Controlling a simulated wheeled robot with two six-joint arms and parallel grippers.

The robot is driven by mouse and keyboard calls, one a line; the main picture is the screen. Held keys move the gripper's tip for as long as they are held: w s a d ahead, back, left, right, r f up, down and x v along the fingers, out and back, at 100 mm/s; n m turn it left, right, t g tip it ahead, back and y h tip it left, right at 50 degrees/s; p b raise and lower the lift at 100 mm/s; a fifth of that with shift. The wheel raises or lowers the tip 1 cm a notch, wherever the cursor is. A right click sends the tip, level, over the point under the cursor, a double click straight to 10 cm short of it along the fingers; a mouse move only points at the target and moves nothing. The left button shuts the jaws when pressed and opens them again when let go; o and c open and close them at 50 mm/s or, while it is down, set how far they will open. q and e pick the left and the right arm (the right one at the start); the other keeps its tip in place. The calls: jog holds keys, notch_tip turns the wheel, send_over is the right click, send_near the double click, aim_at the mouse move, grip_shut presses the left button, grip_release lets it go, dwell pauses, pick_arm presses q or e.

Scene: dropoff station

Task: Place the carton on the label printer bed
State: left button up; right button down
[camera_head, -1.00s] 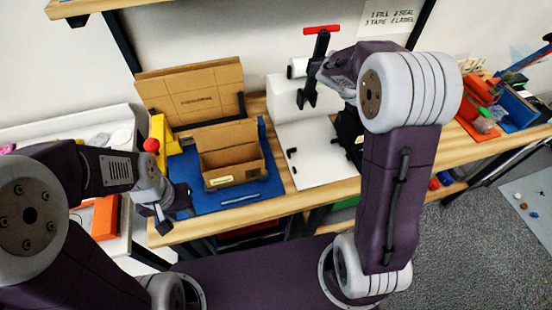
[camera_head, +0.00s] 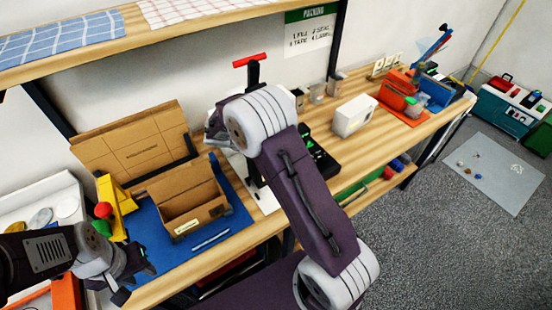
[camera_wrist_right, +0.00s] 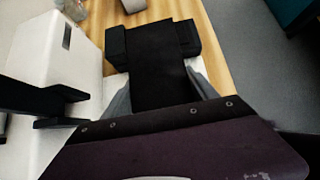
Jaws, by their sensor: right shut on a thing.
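An open brown carton (camera_head: 187,203) stands on the blue mat (camera_head: 211,252) at the left of the bench. My left gripper (camera_head: 131,277) is apart from it, in front of the mat, with its fingers spread and empty. My right gripper (camera_wrist_right: 158,82) is shut on a black block (camera_wrist_right: 155,50), with a grey finger on either side. In the head view my right forearm hides that gripper. A white box-shaped machine (camera_head: 353,115), possibly the label printer, stands farther right on the bench. I cannot clearly make out its bed.
A white press with a red handle (camera_head: 249,60) stands behind my right arm. A flat cardboard panel (camera_head: 130,140) leans behind the carton. A yellow stand (camera_head: 113,205) is left of it. Cups (camera_head: 316,92) and an orange bin (camera_head: 398,92) are farther right.

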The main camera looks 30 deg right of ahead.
jog(key=shift+f, duration=2.05)
jog(key=shift+f, duration=0.1)
jog(key=shift+c, duration=1.2)
grip_release()
jog(key=shift+a, duration=0.1)
jog(key=shift+r, duration=0.25)
jog(key=v, duration=1.1)
jog(key=shift+a+r, duration=0.25)
jog(key=shift+a, duration=0.05)
jog(key=s+a+f+m+y, duration=0.1)
jog(key=s+m+y, duration=0.3)
jog(key=s+m, duration=0.5)
jog(key=s+a+f+m+y, duration=0.1)
jog(key=s+f+m+y, duration=0.3)
jog(key=s+m, duration=0.4)
jog(key=shift+s+a+f+m+y, duration=0.35)
jog(key=shift+m+y, duration=0.25)
jog(key=shift+m, duration=0.6)
